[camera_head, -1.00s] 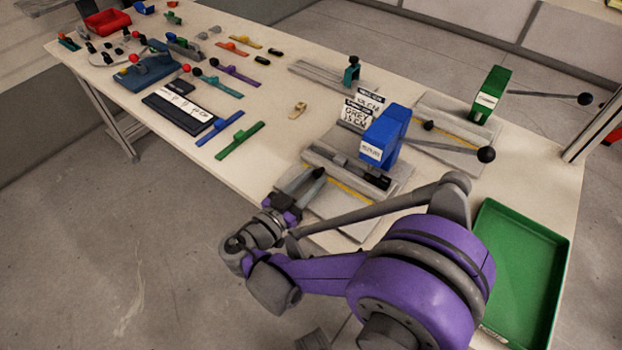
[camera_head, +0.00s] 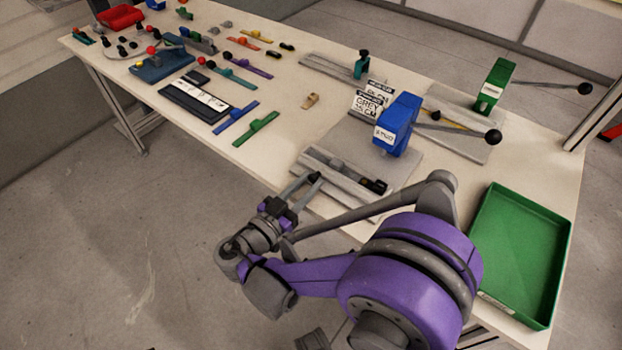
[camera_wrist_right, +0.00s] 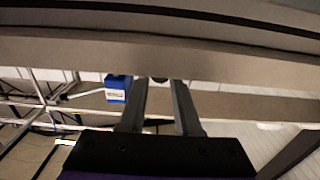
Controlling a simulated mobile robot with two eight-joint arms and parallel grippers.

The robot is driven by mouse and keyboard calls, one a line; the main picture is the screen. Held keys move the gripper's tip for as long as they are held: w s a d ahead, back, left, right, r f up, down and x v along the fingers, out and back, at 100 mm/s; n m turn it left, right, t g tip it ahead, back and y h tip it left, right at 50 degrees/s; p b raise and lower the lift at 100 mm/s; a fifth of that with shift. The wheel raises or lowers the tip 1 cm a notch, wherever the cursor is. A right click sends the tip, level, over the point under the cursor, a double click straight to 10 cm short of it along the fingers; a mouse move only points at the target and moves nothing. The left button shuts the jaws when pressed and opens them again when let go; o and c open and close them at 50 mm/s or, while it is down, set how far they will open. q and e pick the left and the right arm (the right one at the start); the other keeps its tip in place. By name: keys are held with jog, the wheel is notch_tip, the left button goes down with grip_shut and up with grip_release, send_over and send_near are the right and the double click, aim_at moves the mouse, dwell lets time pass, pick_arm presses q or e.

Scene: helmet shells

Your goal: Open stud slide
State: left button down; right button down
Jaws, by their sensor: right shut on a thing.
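The blue stud press (camera_head: 398,122), labelled "STUD", stands on a grey base plate (camera_head: 375,142) near the table's front edge. Its grey slide (camera_head: 345,178) is a long bar lying in front of the press, clear of it, with a grey block and a dark part on top. My right gripper (camera_head: 309,181) is at the slide's front side, shut on its small dark knob (camera_head: 315,177). In the right wrist view the knob (camera_wrist_right: 158,80) shows between the fingertips, against a long grey bar. My left gripper is not in view.
A green press (camera_head: 494,86) with a long lever stands behind right. A green tray (camera_head: 520,255) lies at the right front. Sign cards (camera_head: 368,103) stand beside the blue press. Coloured parts and a black-and-white tray (camera_head: 195,102) fill the left; bare tabletop lies between.

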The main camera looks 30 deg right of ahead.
jog(key=shift+s+a, duration=0.25)
jog(key=shift+a, duration=0.3)
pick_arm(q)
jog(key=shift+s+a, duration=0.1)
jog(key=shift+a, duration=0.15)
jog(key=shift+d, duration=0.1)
pick_arm(e)
jog(key=shift+w+d, duration=0.1)
jog(key=shift+d, duration=0.05)
jog(key=c, duration=0.6)
grip_release()
jog(key=shift+c, duration=0.2)
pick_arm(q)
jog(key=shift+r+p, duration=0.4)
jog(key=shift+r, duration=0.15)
pick_arm(e)
jog(key=v, duration=1)
jog(key=shift+s+a, duration=0.2)
jog(key=shift+a, duration=0.15)
jog(key=shift+f, duration=0.1)
